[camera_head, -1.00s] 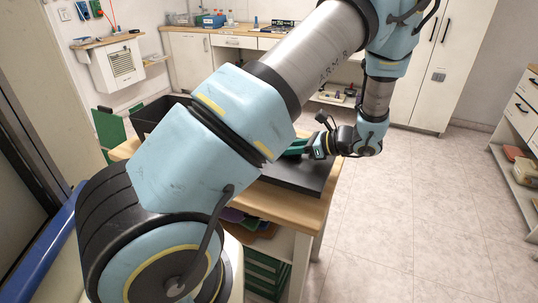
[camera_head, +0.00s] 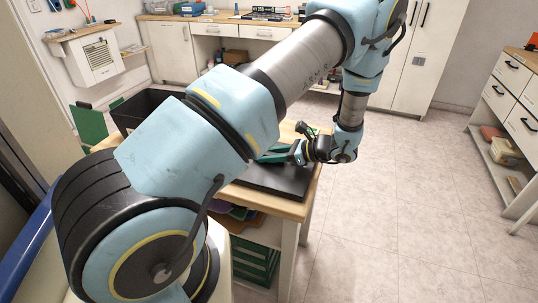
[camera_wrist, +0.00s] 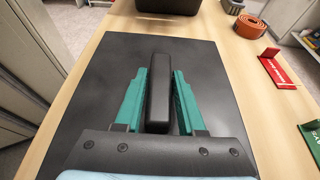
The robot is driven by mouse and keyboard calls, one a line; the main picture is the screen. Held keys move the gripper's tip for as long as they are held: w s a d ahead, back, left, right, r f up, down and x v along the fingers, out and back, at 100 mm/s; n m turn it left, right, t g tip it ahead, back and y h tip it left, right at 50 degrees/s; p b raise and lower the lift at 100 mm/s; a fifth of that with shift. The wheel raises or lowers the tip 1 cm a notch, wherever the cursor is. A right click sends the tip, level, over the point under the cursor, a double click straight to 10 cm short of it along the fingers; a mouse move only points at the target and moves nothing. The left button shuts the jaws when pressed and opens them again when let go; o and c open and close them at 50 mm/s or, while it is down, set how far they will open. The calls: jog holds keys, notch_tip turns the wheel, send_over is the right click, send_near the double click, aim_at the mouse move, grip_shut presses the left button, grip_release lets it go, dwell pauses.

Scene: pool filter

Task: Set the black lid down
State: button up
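The black lid (camera_wrist: 100,70) is a flat dark panel with a raised bar handle (camera_wrist: 159,85). It appears to lie level over the wooden table top, and I see no clear gap under it. In the head view the lid (camera_head: 275,182) is near the table's front right corner, partly hidden by my arm. My gripper (camera_wrist: 160,73) has green fingers on both sides of the handle, their tips against it. In the head view my gripper (camera_head: 275,153) is low over the lid.
A black open box (camera_head: 150,108) stands behind on the wooden table (camera_wrist: 225,60). An orange strap roll (camera_wrist: 249,26), a red part (camera_wrist: 279,68) and a green part (camera_wrist: 312,140) lie right of the lid in the wrist view. Floor right of the table is clear.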

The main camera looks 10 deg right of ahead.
jog(key=o, duration=0.3)
jog(key=shift+r, duration=0.25)
jog(key=b+v, duration=0.4)
jog(key=v, duration=0.8)
jog(key=shift+f, duration=0.1)
jog(key=a+n+g, duration=0.1)
jog(key=a, duration=0.1)
jog(key=a+r+n+g+h, duration=0.1)
jog(key=a+n, duration=0.1)
jog(key=a, duration=0.1)
jog(key=a+n+g, duration=0.1)
jog(key=a+g, duration=0.1)
jog(key=a, duration=0.1)
jog(key=shift+w+r+h, duration=0.25)
jog(key=shift+r+h, duration=0.05)
jog(key=shift+s+a+r+n+g+h, duration=0.15)
jog(key=shift+s+a+r+n+h, duration=1.35)
jog(key=shift+a+n, duration=1.55)
jog(key=shift+s+a+r+n+g+h, duration=0.2)
jog(key=shift+s+a+r+n+h, duration=0.7)
jog(key=shift+a+n+h, duration=1.6)
jog(key=shift+s+a+r+n+g+h, duration=0.15)
jog(key=shift+s+a+r+n+h, duration=1)
jog(key=shift+a+n, duration=2.45)
